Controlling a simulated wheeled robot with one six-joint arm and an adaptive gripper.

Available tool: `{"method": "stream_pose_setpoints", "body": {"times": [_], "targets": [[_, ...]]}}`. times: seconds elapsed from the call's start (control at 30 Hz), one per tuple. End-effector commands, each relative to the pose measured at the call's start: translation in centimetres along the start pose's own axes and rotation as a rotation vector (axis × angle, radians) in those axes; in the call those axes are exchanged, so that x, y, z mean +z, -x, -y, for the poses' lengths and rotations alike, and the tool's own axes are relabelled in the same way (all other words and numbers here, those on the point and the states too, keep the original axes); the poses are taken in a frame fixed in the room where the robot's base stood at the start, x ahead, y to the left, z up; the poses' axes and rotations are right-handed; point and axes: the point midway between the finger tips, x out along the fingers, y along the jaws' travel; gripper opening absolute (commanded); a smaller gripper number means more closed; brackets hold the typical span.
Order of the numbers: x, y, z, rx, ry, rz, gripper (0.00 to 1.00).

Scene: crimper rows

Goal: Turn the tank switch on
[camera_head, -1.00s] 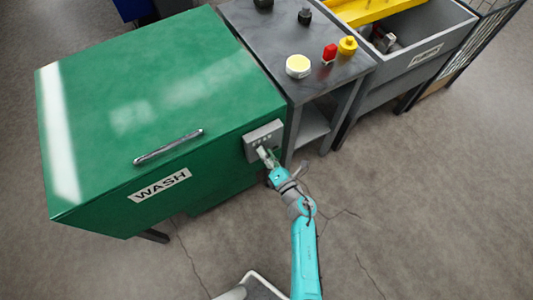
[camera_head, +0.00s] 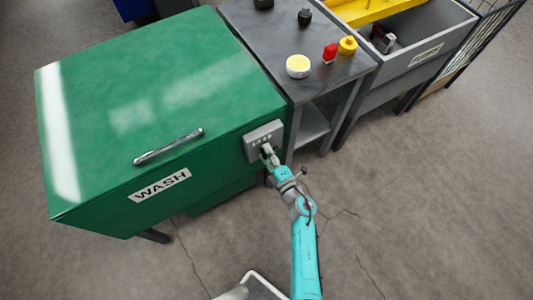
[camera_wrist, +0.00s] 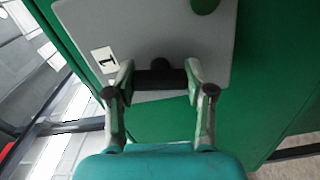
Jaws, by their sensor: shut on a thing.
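The green tank (camera_head: 150,95) marked WASH fills the left of the head view. A grey switch panel (camera_head: 262,140) is mounted on its right front side. In the wrist view the panel (camera_wrist: 110,18) carries a label with a "1" (camera_wrist: 105,60) and a dark switch handle (camera_wrist: 158,80) with a rounded bump at its middle. My gripper (camera_wrist: 158,77) has a finger at each end of the handle and is shut on it. In the head view my gripper (camera_head: 268,153) is at the panel's lower edge and hides the switch.
A green round part (camera_wrist: 205,4) sits on the panel above the handle. Right of the tank stands a grey table (camera_head: 325,50) with a yellow-topped round part (camera_head: 298,66), a red part (camera_head: 330,53) and a yellow part (camera_head: 348,46). The floor in front is clear.

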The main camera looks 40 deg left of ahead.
Motion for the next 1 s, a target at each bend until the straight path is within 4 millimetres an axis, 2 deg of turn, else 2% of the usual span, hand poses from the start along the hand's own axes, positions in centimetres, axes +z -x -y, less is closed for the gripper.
{"method": "stream_pose_setpoints", "body": {"times": [0.43, 1.0], "targets": [[0.08, 0.03, 0.08, -0.001, -0.277, 0.003, 0.19], [0.09, 0.05, 0.11, -0.001, -0.342, 0.003, 0.19]]}}
